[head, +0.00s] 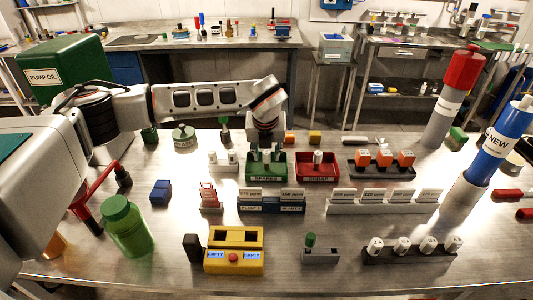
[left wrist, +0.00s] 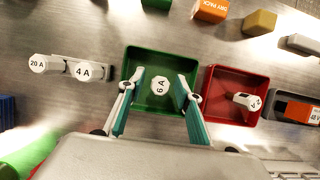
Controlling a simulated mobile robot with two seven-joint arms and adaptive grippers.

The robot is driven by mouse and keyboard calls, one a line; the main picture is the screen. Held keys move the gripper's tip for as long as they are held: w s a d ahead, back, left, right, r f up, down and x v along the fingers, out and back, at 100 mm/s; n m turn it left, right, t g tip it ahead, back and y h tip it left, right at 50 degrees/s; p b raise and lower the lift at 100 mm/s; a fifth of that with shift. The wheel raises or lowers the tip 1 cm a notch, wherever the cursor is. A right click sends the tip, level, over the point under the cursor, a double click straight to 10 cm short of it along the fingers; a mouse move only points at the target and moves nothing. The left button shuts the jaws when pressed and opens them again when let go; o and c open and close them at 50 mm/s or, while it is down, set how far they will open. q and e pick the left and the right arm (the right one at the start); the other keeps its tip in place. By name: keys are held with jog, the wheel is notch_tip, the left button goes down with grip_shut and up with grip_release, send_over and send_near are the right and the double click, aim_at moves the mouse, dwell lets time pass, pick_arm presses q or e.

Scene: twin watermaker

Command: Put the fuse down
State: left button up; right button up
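A white fuse marked 6 A (left wrist: 159,85) is in the green tray (left wrist: 152,55), between my left fingers with a gap on both sides. The tray, labelled SPARES, also shows in the head view (head: 268,178). My left gripper (head: 266,156) is open over this tray. Its teal-padded fingers (left wrist: 160,88) show in the left wrist view. Another fuse (left wrist: 247,101) lies tilted in the red tray (left wrist: 238,74), labelled SCRAP in the head view (head: 317,179). Fuses marked 20 A (left wrist: 38,64) and 4 A (left wrist: 83,71) stand in a grey holder. My right gripper is out of view.
A dark rack with orange-topped blocks (head: 384,158) stands right of the red tray. Labelled card holders and a yellow box (head: 234,260) stand nearer the front. A green bottle (head: 128,225) is at left, a blue cylinder marked NEW (head: 497,143) at right.

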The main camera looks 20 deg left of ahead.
pick_arm(q)
jog(key=v, duration=1.2)
jog(key=shift+b, duration=0.4)
jog(key=shift+s, duration=0.15)
